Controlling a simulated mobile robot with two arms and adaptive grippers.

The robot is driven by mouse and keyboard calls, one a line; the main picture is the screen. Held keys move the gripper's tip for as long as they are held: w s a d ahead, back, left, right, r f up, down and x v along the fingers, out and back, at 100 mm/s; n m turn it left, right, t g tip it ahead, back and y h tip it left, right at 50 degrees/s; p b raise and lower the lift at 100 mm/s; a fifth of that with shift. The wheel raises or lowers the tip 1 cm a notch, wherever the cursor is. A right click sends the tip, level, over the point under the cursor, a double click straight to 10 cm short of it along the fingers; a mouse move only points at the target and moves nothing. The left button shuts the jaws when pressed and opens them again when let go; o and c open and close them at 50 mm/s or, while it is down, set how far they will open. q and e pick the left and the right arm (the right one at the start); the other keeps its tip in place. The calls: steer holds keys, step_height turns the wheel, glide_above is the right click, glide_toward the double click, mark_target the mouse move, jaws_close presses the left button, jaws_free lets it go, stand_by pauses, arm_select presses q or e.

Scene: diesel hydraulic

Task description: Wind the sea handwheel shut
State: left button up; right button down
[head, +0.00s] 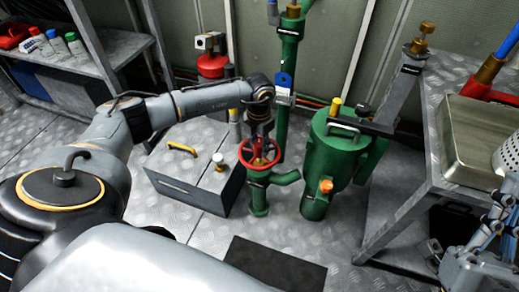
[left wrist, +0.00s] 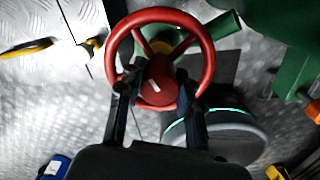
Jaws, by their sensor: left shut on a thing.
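The red sea handwheel (head: 247,161) sits on top of a green valve body (head: 258,195) low on the floor. In the left wrist view the handwheel (left wrist: 208,62) shows as a red ring with spokes and a red hub with a white mark. My left gripper (head: 258,143) reaches down onto the wheel from above. Its two dark fingers (left wrist: 157,92) lie either side of the hub and are shut on the wheel; the exact contact is partly hidden. Part of my right gripper (head: 470,262) shows at the lower right, away from the wheel; its fingertips are unclear.
A green strainer pot (head: 330,165) with a clamp bar stands right of the valve. A grey box (head: 195,175) with a yellow handle is close on the left. A green pipe with a blue lever (head: 285,82) rises behind. A metal bench (head: 440,150) bounds the right.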

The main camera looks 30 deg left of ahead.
arm_select(q)
steer(key=m, duration=0.4)
steer(key=shift+s+f+m, duration=0.3)
steer(key=shift+s+f, duration=0.05)
steer(key=m, duration=0.8)
steer(key=shift+m, duration=0.4)
steer(key=m, duration=0.3)
steer(key=o, duration=1)
steer(key=shift+w+f, duration=0.1)
steer(key=shift+w+r, duration=0.15)
steer(key=shift+r, duration=0.05)
